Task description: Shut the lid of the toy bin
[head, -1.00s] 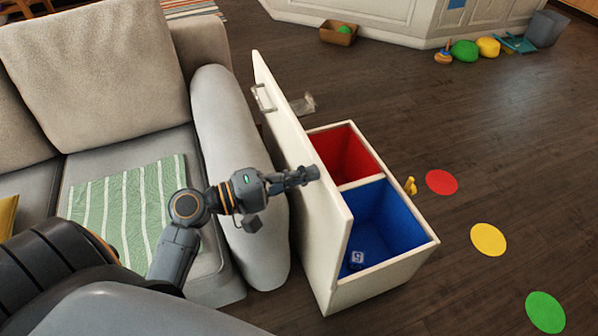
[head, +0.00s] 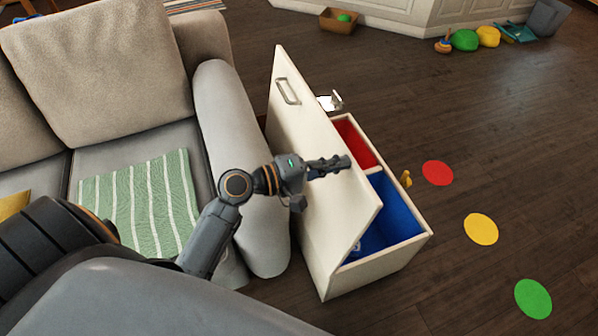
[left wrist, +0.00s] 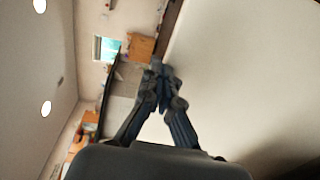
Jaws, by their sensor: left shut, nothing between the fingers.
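The toy bin (head: 375,266) is a cream box beside the sofa arm, with a red compartment (head: 357,143) and a blue compartment (head: 397,214). Its cream lid (head: 318,190) is tilted over the bin, partly open, with a metal handle (head: 288,91) near its far end. The lid hides part of both compartments. My left gripper (head: 345,163) is shut and empty, at the outer face of the lid. In the left wrist view the shut fingers (left wrist: 158,70) are beside the broad pale lid surface (left wrist: 245,80). My right gripper is not in view.
The grey sofa arm (head: 235,150) stands close to the left of the bin. A small yellow figure (head: 406,178) is by the bin's right side. Red (head: 438,173), yellow (head: 481,229) and green (head: 533,299) discs lie on the floor, with open floor around them.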

